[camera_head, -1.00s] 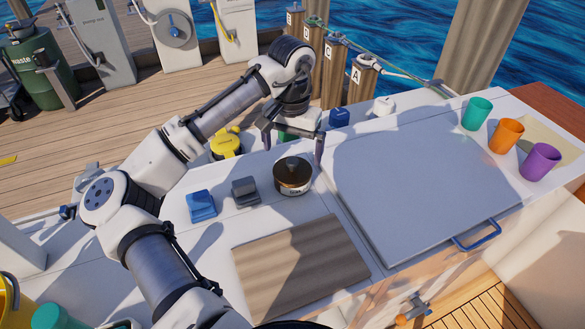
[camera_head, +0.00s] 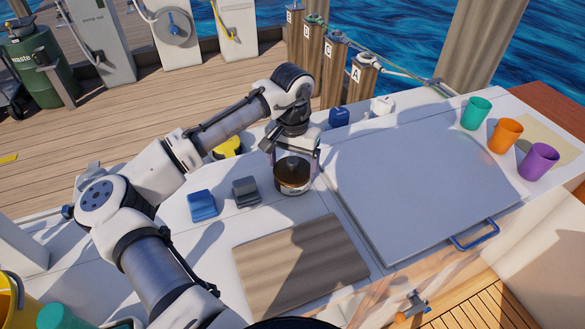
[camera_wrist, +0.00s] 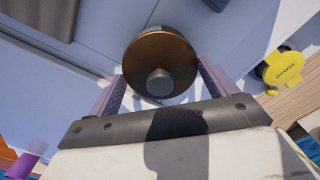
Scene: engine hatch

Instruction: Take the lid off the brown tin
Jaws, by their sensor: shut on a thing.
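The brown tin (camera_head: 293,190) stands upright on the white counter, left of the large grey hatch panel. Its dark brown lid (camera_wrist: 150,52) with a round grey knob (camera_wrist: 160,82) fills the upper middle of the wrist view. My gripper (camera_head: 293,168) is right over the tin, pointing down. In the wrist view my gripper's two purple-grey fingers (camera_wrist: 160,88) stand on either side of the lid and are shut on it. The lid appears to sit on the tin; whether there is a gap beneath it I cannot tell.
A blue block (camera_head: 202,205) and a dark grey block (camera_head: 245,191) stand left of the tin. A brown board (camera_head: 300,262) lies in front. The grey hatch panel (camera_head: 425,185) is at right, with teal, orange and purple cups (camera_head: 538,161) beyond. A yellow item (camera_wrist: 285,66) is behind.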

